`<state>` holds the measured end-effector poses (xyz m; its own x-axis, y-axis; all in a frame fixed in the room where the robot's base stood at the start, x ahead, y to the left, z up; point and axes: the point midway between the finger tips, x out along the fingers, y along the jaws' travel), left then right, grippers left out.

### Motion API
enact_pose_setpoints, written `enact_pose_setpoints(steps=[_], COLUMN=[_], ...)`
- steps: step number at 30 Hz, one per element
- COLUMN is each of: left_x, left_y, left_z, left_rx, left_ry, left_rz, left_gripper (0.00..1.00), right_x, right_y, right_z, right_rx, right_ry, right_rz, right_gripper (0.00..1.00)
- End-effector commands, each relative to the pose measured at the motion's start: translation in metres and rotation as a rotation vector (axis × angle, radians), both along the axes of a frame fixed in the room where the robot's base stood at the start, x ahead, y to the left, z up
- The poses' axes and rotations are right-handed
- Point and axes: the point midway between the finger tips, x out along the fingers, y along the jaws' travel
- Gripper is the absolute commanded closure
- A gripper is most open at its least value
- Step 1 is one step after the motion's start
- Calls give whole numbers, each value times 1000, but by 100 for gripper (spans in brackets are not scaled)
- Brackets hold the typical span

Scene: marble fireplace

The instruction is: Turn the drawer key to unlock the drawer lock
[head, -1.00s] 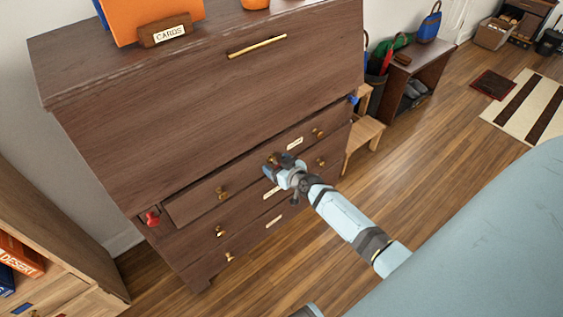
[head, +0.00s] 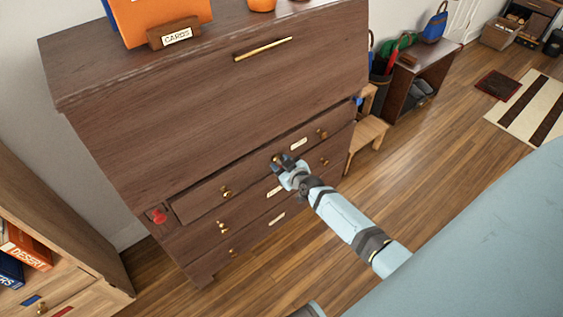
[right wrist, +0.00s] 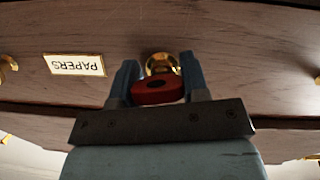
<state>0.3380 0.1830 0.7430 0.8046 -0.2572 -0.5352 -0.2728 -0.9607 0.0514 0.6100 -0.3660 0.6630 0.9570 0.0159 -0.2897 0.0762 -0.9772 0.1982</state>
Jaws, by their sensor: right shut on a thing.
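The drawer key shows in the right wrist view as a red bow (right wrist: 158,94) between my fingers. Behind it is the round brass lock (right wrist: 160,62) on the drawer front; the key's shaft is hidden. My right gripper (head: 283,161) is shut on the key, at the middle of the top drawer (head: 205,205) of the brown desk. In the right wrist view the gripper (right wrist: 158,85) has one blue finger on each side of the bow. The drawer appears closed. My left gripper is not in view.
A label reading PAPERS (right wrist: 75,65) shows upside down beside the lock. Brass knobs (head: 226,191) stick out from the drawers. A red knob (head: 158,216) is at the desk's left side. A wooden stool (head: 366,133) stands to the right; the floor in front is clear.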

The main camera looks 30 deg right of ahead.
Motion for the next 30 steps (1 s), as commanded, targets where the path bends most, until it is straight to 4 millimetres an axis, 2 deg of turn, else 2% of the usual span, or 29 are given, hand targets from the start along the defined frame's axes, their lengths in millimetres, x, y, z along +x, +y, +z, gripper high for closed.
enact_pose_setpoints(steps=[3,13,18,26,30], left_x=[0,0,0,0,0], left_y=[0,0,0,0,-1], left_z=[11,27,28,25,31], left_rx=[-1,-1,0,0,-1], left_ry=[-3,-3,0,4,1], left_rz=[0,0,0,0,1], left_gripper=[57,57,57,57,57], right_x=[1,1,1,1,1], right_y=[0,-1,-1,-1,-1], right_z=[3,3,2,1,2], right_rx=[-61,-246,-316,-324,-366], right_ry=[-5,-20,-26,-27,-29], right_rz=[0,-1,0,1,0], right_gripper=[81,81,81,81,81])
